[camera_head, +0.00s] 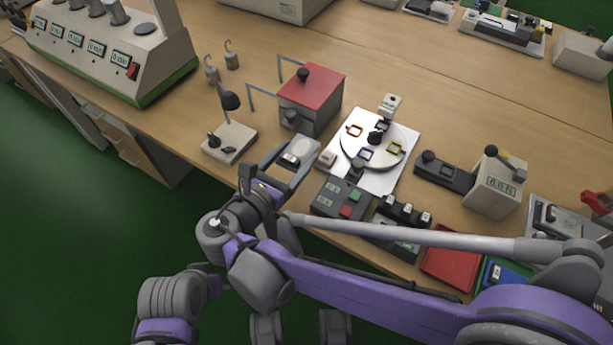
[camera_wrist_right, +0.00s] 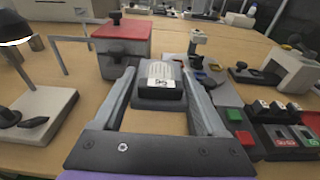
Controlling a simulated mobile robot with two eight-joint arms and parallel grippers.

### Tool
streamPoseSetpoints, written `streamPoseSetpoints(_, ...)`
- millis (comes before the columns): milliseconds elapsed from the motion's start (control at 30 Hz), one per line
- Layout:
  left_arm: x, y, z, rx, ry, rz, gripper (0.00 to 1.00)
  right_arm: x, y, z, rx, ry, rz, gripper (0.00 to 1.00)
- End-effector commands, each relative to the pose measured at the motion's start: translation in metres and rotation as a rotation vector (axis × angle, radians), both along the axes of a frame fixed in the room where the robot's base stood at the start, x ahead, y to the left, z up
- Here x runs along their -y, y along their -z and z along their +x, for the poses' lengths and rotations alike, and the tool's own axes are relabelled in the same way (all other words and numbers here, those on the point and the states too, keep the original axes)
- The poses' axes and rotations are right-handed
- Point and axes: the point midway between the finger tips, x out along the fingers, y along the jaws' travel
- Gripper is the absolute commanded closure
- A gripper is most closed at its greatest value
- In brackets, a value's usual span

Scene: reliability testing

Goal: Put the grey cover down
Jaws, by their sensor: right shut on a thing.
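The grey cover (camera_head: 304,148) is a small rounded grey block with a printed label on its near face. It is between the fingers of my right gripper (camera_head: 297,150), by the front edge of the wooden bench. In the right wrist view, the cover (camera_wrist_right: 160,82) sits between the two fingertips (camera_wrist_right: 158,80), label facing the camera. The gripper is shut on its sides. The cover is low over the bench; I cannot tell whether it touches the wood. My left gripper does not show.
A red-topped box (camera_head: 313,92) with bent rods stands behind the cover. A white plate with a round disc (camera_head: 372,148) is to the right, and a lamp on a base (camera_head: 230,142) to the left. A button box (camera_head: 341,197) is near the front edge.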

Motion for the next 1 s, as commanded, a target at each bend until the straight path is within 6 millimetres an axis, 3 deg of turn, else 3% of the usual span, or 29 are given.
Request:
streamPoseSetpoints(400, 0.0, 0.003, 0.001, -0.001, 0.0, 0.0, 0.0, -0.001, 0.002, -0.003, 0.002, 0.011, -0.001, 0.8)
streamPoseSetpoints(1000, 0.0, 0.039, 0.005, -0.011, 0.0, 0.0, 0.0, -0.001, 0.09, -0.003, 0.001, 0.011, -0.002, 0.8)
